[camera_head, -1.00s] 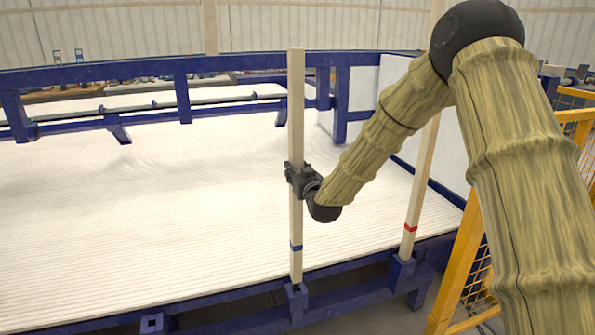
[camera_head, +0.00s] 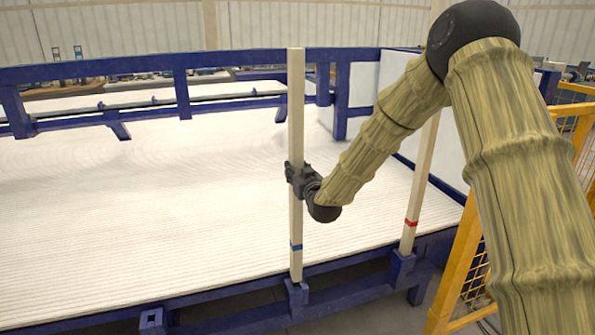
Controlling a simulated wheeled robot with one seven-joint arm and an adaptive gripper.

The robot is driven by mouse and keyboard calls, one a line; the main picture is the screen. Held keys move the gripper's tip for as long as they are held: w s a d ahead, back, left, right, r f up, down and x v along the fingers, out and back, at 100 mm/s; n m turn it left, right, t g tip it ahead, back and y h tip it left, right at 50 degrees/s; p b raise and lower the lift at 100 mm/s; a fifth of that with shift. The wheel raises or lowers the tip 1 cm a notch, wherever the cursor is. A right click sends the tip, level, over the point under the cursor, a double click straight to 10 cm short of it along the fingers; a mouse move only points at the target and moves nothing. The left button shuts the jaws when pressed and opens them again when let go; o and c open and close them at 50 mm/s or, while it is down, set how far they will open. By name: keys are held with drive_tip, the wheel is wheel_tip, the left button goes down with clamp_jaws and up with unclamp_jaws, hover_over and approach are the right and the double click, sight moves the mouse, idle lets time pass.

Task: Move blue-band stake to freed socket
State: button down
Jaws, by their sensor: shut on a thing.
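The blue-band stake (camera_head: 296,215) is a tall, pale wooden post, upright, with a blue band (camera_head: 296,247) near its lower end. My gripper (camera_head: 296,174) is shut around the stake at about mid-height. The stake's foot is at the middle blue socket (camera_head: 296,299); I cannot tell whether it sits inside or just above it. An empty square socket (camera_head: 152,318) shows on the front rail at lower left. A red-band stake (camera_head: 421,180) stands upright in the right socket (camera_head: 402,267), partly hidden by my arm.
A wide, pale ribbed bed (camera_head: 130,215) lies behind the stakes, edged by a blue frame (camera_head: 183,95). A yellow guard fence (camera_head: 458,265) stands at right, partly behind my arm. The space above the empty socket is clear.

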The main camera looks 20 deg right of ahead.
drive_tip(key=shift+f+b, duration=0.75)
drive_tip(key=shift+f, duration=0.35)
idle(0.5)
drive_tip(key=c, duration=0.9)
unclamp_jaws()
drive_tip(key=s, duration=1.2)
drive_tip(key=shift+d, duration=0.2)
